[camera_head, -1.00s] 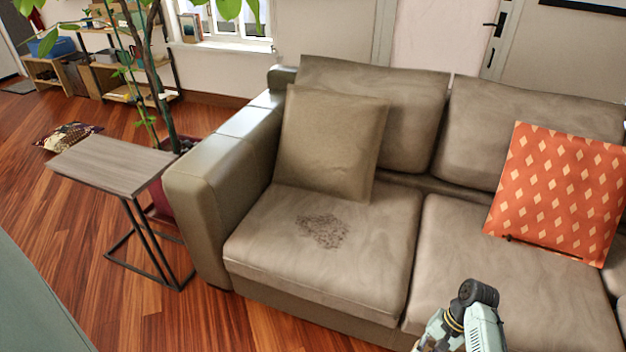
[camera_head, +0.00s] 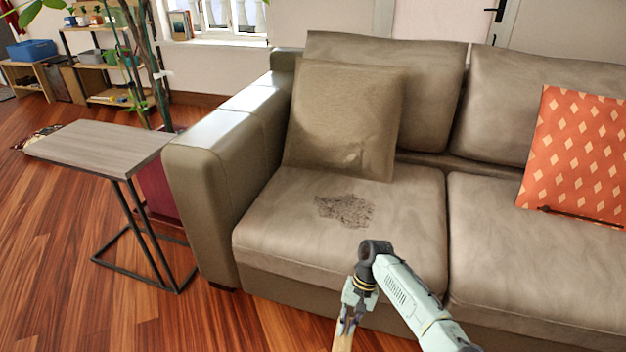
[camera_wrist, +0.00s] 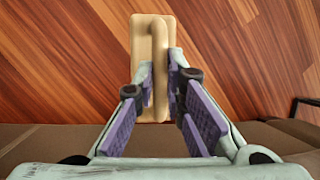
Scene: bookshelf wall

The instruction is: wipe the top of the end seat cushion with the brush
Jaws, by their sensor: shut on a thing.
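The end seat cushion (camera_head: 275,240) is the left seat of the brown leather sofa, with a dark speckled dirt patch (camera_head: 345,210) on its top. My gripper (camera_head: 347,318) is in front of the sofa, low in the head view. It is shut on the tan brush (camera_head: 343,340), whose lower part is cut off by the picture's edge. In the wrist view the brush (camera_wrist: 141,60) shows its oblong back and long handle, with the purple-padded fingers (camera_wrist: 160,85) on both sides of the handle. The brush is apart from the cushion, over the wood floor.
A brown throw pillow (camera_head: 340,120) leans on the back of the end seat. The sofa armrest (camera_head: 205,160) is on its left. A side table (camera_head: 100,148) stands beside the armrest. An orange diamond-patterned pillow (camera_head: 580,155) and a thin dark stick (camera_head: 580,216) are on the right seat.

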